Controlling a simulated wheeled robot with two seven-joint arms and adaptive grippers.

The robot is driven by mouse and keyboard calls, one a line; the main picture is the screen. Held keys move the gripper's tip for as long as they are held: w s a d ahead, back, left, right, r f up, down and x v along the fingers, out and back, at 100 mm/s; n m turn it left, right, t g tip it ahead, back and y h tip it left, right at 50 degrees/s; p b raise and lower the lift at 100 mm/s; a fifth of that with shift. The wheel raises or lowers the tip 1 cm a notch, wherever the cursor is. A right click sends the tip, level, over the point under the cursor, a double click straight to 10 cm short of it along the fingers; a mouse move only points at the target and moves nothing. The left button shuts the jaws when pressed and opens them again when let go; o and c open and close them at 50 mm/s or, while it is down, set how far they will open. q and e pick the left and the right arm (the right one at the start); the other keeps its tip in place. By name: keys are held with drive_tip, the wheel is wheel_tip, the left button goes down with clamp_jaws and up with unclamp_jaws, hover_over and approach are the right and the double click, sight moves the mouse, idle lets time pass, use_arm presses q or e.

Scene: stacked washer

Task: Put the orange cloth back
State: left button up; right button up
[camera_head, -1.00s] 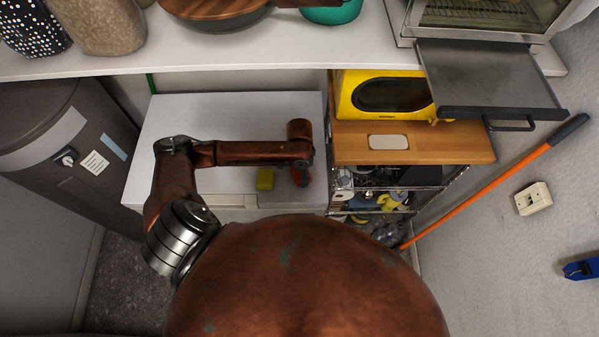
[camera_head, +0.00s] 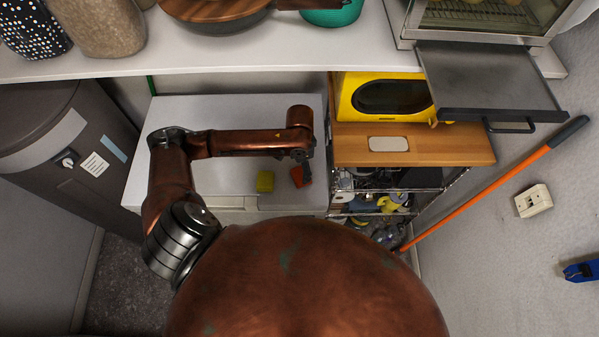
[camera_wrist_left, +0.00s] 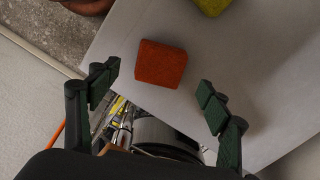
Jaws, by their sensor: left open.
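The orange cloth (camera_head: 301,177) looks like a small folded block. It lies near the front right of the white top (camera_head: 232,108), beside a yellow-green block (camera_head: 265,181). In the left wrist view the orange cloth (camera_wrist_left: 161,64) lies just beyond the fingertips, apart from both. My left gripper (camera_wrist_left: 160,94) is open and empty, its two dark fingers spread wide on either side below the cloth. In the head view my left gripper (camera_head: 304,160) is small and partly hidden under my forearm, right beside the cloth. My right gripper is not in view.
A wire rack (camera_head: 398,177) with several items stands right of the white top, below a wooden board (camera_head: 456,146) and a yellow microwave (camera_head: 345,99). A white shelf (camera_head: 200,56) overhangs the back. An orange pole (camera_head: 480,195) leans at the right.

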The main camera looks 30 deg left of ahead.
sight(300, 175)
use_arm(q)
drive_tip(key=shift+r, duration=2.7)
